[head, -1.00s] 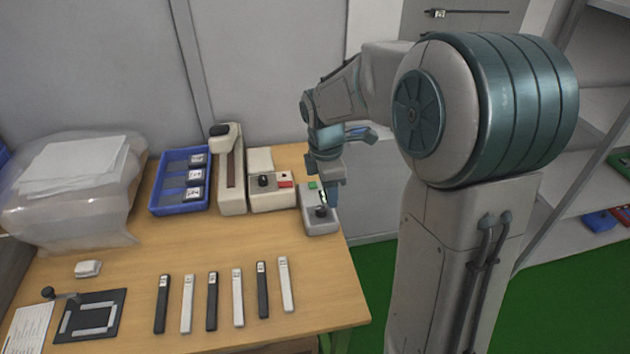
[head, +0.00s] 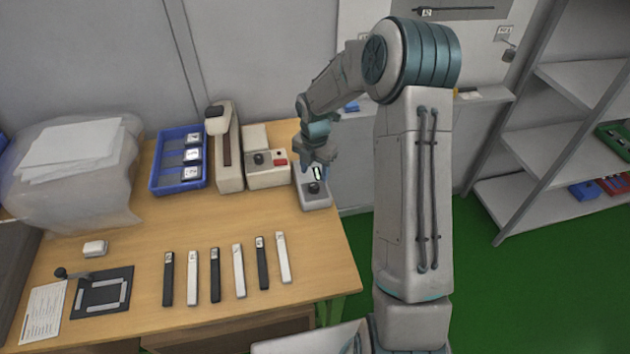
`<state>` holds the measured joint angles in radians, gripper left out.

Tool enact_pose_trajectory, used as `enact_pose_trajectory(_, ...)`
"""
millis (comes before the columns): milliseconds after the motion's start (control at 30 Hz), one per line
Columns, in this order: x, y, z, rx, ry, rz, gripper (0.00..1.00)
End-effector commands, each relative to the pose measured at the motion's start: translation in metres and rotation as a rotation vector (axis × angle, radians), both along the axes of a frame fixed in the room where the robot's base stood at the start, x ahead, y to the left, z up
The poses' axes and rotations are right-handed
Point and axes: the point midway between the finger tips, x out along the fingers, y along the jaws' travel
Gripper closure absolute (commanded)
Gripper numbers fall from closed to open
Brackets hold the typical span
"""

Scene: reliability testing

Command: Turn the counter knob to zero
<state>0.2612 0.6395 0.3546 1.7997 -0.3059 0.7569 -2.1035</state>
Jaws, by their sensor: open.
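A small grey box (head: 316,202) with a black knob (head: 314,188) stands at the table's right edge. A pale, green-edged patch (head: 316,173) shows just behind this knob. My gripper (head: 317,170) is open and points down over the back of the grey box, just behind the knob. It hides part of the box top, and I cannot tell whether the fingers touch anything. A beige box (head: 267,179) to the left has another black knob (head: 259,158) and a red button (head: 280,162). I cannot tell from labels which knob is the counter's.
A tall beige device (head: 226,150) and a blue bin (head: 178,187) stand further left. Several black and white strips lie in a row at the front. A dark plate (head: 85,308) and a plastic-wrapped stack (head: 75,195) are at the left. The table's middle is clear.

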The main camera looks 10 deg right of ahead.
Motion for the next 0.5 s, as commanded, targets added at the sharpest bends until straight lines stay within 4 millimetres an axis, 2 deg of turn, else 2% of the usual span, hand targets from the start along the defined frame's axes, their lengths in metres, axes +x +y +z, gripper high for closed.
enact_pose_trajectory(100, -0.001, 0.001, -0.024, 0.000, 0.004, 0.001, 0.50)
enact_pose_trajectory(200, -0.001, 0.000, -0.038, 0.000, 0.003, 0.001, 0.50)
enact_pose_trajectory(333, -0.001, 0.000, -0.051, 0.000, 0.001, 0.000, 0.50)
enact_pose_trajectory(500, 0.000, 0.000, -0.057, 0.000, 0.000, 0.000, 0.50)
